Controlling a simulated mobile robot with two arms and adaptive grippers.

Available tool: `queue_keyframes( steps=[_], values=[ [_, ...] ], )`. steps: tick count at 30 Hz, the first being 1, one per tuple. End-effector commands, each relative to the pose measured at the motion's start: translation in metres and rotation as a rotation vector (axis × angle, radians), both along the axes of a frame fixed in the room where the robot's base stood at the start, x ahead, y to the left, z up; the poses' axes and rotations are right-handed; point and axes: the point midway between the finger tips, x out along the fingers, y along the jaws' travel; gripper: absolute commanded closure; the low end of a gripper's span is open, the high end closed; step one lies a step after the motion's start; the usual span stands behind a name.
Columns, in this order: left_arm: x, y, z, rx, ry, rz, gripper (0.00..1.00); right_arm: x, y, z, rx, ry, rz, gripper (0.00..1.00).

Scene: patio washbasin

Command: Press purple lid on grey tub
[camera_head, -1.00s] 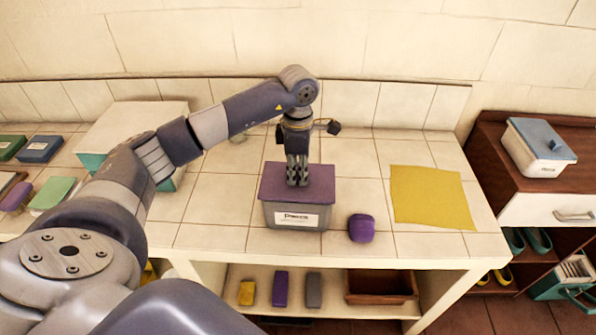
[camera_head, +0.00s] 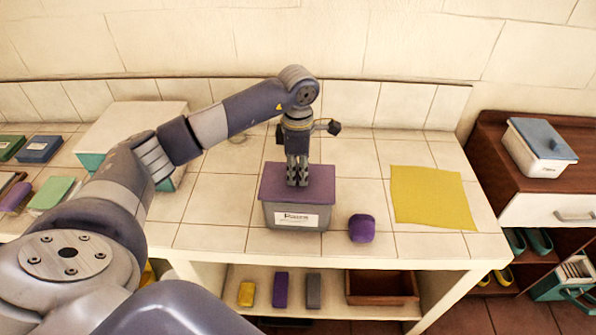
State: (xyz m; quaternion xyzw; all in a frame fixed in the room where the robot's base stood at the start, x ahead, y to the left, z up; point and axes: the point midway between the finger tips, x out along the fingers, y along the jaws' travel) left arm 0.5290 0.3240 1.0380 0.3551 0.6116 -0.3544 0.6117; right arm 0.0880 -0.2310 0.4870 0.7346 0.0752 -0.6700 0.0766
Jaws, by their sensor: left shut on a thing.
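The grey tub (camera_head: 296,217) stands upright on the tiled counter, with a white label on its front. The purple lid (camera_head: 317,190) lies over the tub's top and looks level. From this angle I cannot tell whether it is fully seated. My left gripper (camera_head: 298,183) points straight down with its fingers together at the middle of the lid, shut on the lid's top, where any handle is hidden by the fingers. My right gripper is not in view.
A purple block (camera_head: 361,228) sits just right of the tub. A yellow cloth (camera_head: 430,197) lies flat further right. A white-lidded teal box (camera_head: 130,125) stands at the left behind my arm. A white tub with a blue lid (camera_head: 540,150) is on the brown cabinet.

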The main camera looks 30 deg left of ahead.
Motion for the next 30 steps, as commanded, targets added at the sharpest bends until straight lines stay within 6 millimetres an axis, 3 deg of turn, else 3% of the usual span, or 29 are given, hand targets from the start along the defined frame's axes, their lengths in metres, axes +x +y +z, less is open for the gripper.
queue_keyframes(
  steps=[30],
  values=[
    [-0.0001,0.0002,-0.0031,0.0,0.0,0.0,1.0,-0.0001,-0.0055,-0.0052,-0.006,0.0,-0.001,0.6]
  ],
)
